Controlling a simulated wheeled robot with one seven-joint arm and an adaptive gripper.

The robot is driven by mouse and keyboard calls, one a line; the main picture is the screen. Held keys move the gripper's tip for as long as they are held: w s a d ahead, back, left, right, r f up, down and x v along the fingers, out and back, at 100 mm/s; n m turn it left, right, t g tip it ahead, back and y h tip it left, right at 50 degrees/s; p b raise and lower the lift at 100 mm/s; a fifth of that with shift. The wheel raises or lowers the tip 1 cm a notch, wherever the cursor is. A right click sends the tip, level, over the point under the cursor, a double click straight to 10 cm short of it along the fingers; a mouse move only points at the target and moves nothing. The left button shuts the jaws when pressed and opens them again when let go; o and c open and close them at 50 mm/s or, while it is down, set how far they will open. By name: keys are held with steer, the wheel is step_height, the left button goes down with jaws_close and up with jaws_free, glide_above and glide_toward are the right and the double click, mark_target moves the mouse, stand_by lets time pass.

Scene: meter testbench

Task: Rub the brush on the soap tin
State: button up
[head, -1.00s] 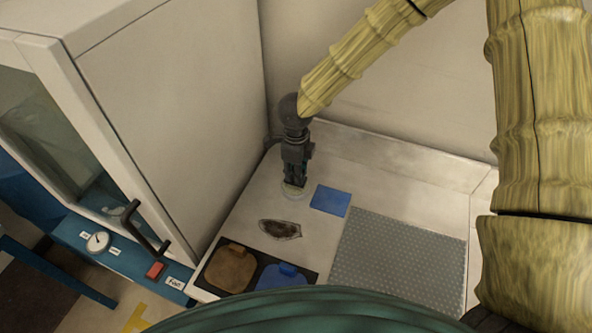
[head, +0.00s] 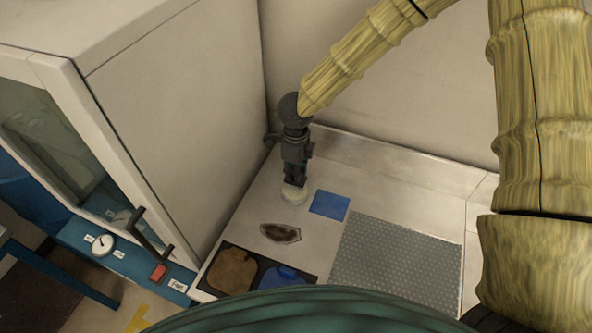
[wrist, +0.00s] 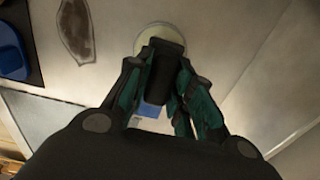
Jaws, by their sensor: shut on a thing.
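My gripper (head: 294,182) points down over the bench beside the white cabinet. In the wrist view my gripper (wrist: 160,85) is shut on a dark block-like brush handle (wrist: 165,70). The pale round soap tin (head: 293,197) lies on the bench directly under the gripper; it also shows in the wrist view (wrist: 158,35), partly covered by the brush. The brush's lower end is at the tin. The bristles are mostly hidden, and I cannot tell whether they touch the soap.
A dark brown stain or patch (head: 281,233) lies in front of the tin, and a blue square (head: 329,205) to its right. A grey textured mat (head: 395,262) is further right. A black tray (head: 258,268) holds a brown and a blue piece. The cabinet (head: 180,120) bounds the left.

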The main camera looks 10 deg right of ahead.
steer(key=shift+r+p, duration=1.5)
steer(key=shift+r, duration=0.65)
